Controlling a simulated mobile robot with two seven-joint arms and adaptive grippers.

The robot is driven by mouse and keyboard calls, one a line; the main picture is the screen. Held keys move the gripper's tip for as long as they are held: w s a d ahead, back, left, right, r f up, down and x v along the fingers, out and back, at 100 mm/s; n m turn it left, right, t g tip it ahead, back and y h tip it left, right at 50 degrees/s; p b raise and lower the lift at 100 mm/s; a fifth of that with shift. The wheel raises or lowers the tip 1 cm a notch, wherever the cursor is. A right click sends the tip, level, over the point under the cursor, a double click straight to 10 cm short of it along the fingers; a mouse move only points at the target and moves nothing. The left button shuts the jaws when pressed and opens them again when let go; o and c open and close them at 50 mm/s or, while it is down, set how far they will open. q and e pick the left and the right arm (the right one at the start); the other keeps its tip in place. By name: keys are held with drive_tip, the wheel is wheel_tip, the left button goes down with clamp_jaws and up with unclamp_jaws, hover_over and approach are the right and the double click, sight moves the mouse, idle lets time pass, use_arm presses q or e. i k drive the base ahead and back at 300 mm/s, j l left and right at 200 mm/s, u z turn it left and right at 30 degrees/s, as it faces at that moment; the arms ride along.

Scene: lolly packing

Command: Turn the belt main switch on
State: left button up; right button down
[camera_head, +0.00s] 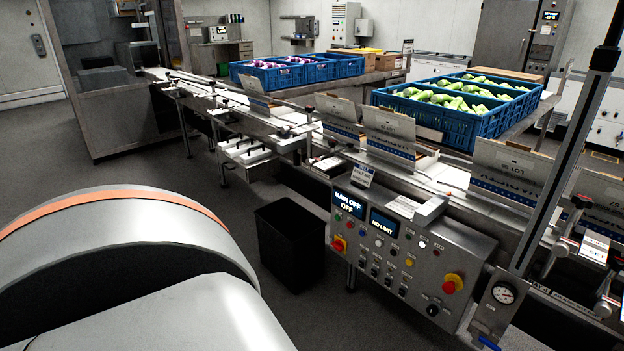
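The belt's metal control panel (412,262) stands at the lower right of the head view, on the front of the conveyor. A red and yellow rotary switch (339,244) sits at its left edge. I cannot read which way its handle points. Above it a display (349,205) reads "MAIN OFF OFF", and a second display (384,222) appears to read "NO LIMIT". A large red push button on a yellow base (453,283) is at the panel's right. Neither gripper is in view. A rounded grey part of my arm with an orange band fills the lower left.
A black bin (290,245) stands on the floor left of the panel. The conveyor (285,122) runs from back left to front right, with open cartons (388,133) on it. A pressure gauge (503,293) and post (565,150) stand right of the panel. Blue crates (437,122) are behind.

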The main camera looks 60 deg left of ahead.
sight(337, 244)
drive_tip(key=u, duration=1.6)
drive_tip(key=i+j+z, duration=0.2)
drive_tip(key=i, duration=0.25)
drive_tip(key=i+j+z, duration=0.25)
drive_tip(key=i, duration=0.2)
drive_tip(key=i+j+z, duration=0.2)
drive_tip(key=i+j, duration=0.15)
drive_tip(key=i, duration=0.1)
